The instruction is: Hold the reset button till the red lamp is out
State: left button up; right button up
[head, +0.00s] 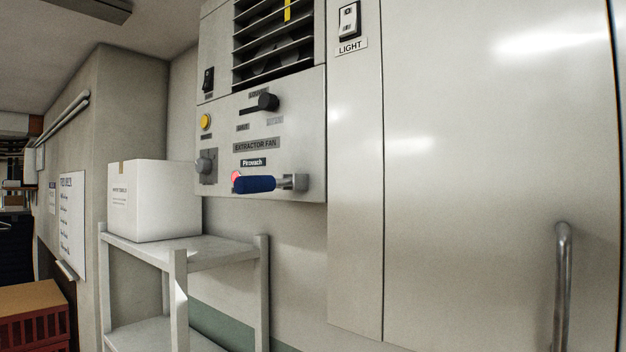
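The extractor fan panel (285,140) is on the wall at upper centre in the head view. A bright pinkish-red round part (236,177) shows at its lower left; it looks like a lit red lamp, partly covered by a blue-gripped handle (256,184). A yellow round button (206,121) sits at the panel's left edge; its small label is too small to read, so I cannot tell whether it is the reset button. A grey knob (205,165) sits below it, and a black lever (262,102) is above the fan label. Neither of my grippers is in view.
A grey shelf rack (210,252) with a white box (153,200) stands below and left of the panel. A large cabinet door (490,180) with a metal handle (562,285) fills the right. A light switch (348,20) is above. A red crate (35,325) is at lower left.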

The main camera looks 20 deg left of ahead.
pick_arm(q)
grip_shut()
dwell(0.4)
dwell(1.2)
